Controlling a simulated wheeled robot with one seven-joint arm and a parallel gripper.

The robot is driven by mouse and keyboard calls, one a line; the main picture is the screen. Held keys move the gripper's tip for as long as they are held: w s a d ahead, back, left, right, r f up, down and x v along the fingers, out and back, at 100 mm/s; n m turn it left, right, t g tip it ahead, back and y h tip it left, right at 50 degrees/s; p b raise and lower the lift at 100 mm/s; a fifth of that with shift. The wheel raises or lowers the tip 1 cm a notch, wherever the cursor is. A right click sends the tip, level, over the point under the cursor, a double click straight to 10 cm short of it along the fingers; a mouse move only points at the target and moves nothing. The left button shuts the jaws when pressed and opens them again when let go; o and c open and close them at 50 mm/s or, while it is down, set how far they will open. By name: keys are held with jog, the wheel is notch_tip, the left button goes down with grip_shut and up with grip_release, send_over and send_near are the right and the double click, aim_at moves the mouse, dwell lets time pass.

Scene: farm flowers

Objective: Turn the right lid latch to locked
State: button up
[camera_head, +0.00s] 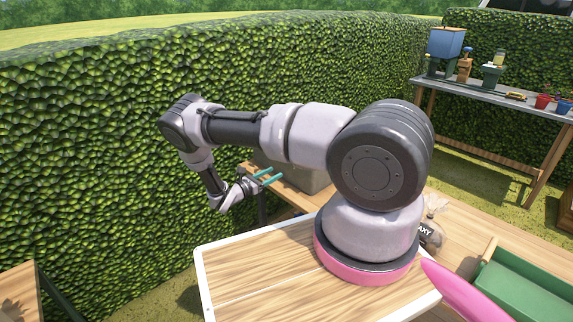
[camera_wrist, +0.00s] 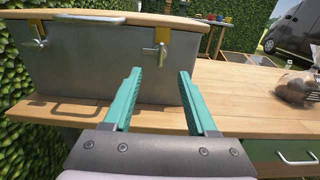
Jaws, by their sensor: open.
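In the wrist view a grey metal box (camera_wrist: 85,75) with a wooden lid (camera_wrist: 195,23) stands on a wooden bench. The right lid latch (camera_wrist: 160,49), a small metal handle by a yellow plate (camera_wrist: 163,35), is on the box front near its right end. The left latch (camera_wrist: 39,36) is near the left end. My gripper (camera_wrist: 160,76) is open and empty, its teal fingers apart, in front of and below the right latch. I see no contact with it. In the head view my gripper (camera_head: 269,176) is beside the box (camera_head: 305,172), partly hidden by my arm; the latches cannot be made out there.
The bench top (camera_wrist: 245,95) is clear right of the box; a sack (camera_wrist: 292,88) sits farther right. A green drawer (camera_wrist: 285,152) with a metal handle is below. A hedge (camera_head: 110,150) runs behind. A grey table (camera_head: 470,101) with pots stands at back right.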

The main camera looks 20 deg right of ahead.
jog(key=x, duration=1)
grip_shut()
